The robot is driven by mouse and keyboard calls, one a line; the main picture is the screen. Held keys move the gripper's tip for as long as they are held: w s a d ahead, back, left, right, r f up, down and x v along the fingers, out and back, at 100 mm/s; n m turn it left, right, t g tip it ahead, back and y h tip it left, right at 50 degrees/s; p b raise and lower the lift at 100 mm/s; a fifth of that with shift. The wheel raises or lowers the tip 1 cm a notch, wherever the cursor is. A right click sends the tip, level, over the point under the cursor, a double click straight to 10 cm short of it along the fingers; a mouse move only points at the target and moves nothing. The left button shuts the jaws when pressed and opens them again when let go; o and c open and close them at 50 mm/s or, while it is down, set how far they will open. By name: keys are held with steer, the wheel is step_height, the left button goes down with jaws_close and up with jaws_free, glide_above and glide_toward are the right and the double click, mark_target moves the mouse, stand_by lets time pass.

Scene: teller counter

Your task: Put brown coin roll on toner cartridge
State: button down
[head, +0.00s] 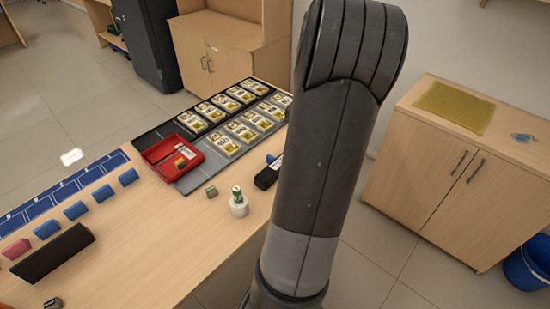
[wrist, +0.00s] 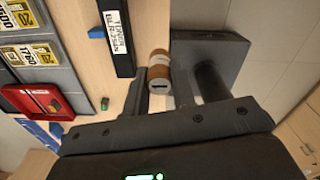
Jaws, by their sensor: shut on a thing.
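A brown coin roll (wrist: 159,62) with pale bands is held between the fingertips of my gripper (wrist: 160,80) in the wrist view. My gripper is shut on it. The toner cartridge (wrist: 122,62) is a long black block with a white label, lying on the counter just left of the roll in the wrist view. The roll appears beside it in this view, not over it; its height above the counter is hard to tell. In the head view the toner cartridge (head: 266,179) lies near the counter's right edge, partly hidden by my arm. My gripper and the roll are hidden there.
A wooden cabinet (head: 410,160) stands at right across the floor.

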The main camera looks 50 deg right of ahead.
steer(key=w+a+f, duration=0.1)
steer(key=w+f, duration=0.1)
steer(key=w, duration=0.1)
steer(key=w+a+f, duration=0.1)
steer(key=w+f, duration=0.1)
steer(key=w, duration=0.2)
steer(key=w+a+f, duration=0.1)
steer(key=w+f, duration=0.1)
steer(key=w, duration=0.1)
steer(key=shift+w+a+f, duration=0.1)
steer(key=shift+w+f, duration=0.25)
steer(key=shift+f, duration=2.05)
steer(key=shift+f, duration=0.1)
steer(key=c, duration=1.2)
jaws_free()
step_height(320, 180, up, 12)
